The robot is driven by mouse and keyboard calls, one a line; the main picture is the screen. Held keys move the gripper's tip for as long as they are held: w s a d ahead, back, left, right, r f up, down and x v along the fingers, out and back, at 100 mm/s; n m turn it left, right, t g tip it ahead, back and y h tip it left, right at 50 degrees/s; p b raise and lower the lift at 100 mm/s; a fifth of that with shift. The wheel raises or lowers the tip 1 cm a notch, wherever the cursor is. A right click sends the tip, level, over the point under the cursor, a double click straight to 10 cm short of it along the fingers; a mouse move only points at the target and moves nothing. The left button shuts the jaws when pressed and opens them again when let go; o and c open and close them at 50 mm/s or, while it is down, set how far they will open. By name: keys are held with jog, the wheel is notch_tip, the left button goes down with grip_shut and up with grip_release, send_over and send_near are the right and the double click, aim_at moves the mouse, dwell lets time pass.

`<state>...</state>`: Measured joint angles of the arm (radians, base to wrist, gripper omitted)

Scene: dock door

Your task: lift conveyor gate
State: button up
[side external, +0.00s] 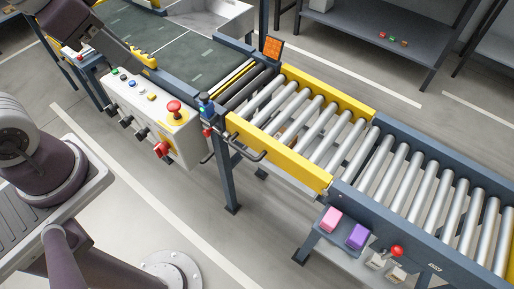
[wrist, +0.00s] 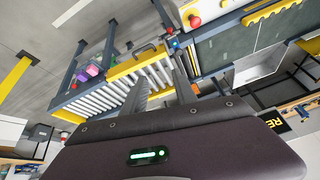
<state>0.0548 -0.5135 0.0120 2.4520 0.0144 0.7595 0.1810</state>
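The conveyor gate is a roller section with yellow side rails (side external: 280,152), lying flat in line with the conveyor. A dark bar handle (side external: 246,150) sticks out from its near rail. In the wrist view the gate's yellow rail (wrist: 122,69) and handle (wrist: 145,48) lie beyond the fingers. My gripper (wrist: 158,66) shows two dark fingers with a gap between them and nothing held. It appears apart from the handle. The side view does not show the fingers; only my arm links are at the left.
A control box (side external: 150,112) with a red button stands left of the gate, beside a small blue-topped post (side external: 206,105). Fixed rollers (side external: 430,180) continue to the right. Pink (side external: 331,219) and purple (side external: 357,236) blocks sit on a low shelf. Floor in front is clear.

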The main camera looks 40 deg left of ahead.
jog(key=w+d+f+m+g, duration=0.1)
jog(key=w+d+f+m, duration=0.2)
jog(key=w+f+m, duration=0.5)
jog(key=m+g, duration=0.2)
jog(key=m, duration=0.5)
send_over(241, 150)
jog(key=s, duration=0.2)
notch_tip(241, 150, down, 20)
jog(key=f, duration=0.2)
jog(key=w+f, duration=0.1)
jog(key=f, duration=0.4)
jog(key=shift+w+f, duration=0.1)
jog(key=shift+w, duration=0.25)
jog(key=shift+c, duration=0.2)
grip_shut()
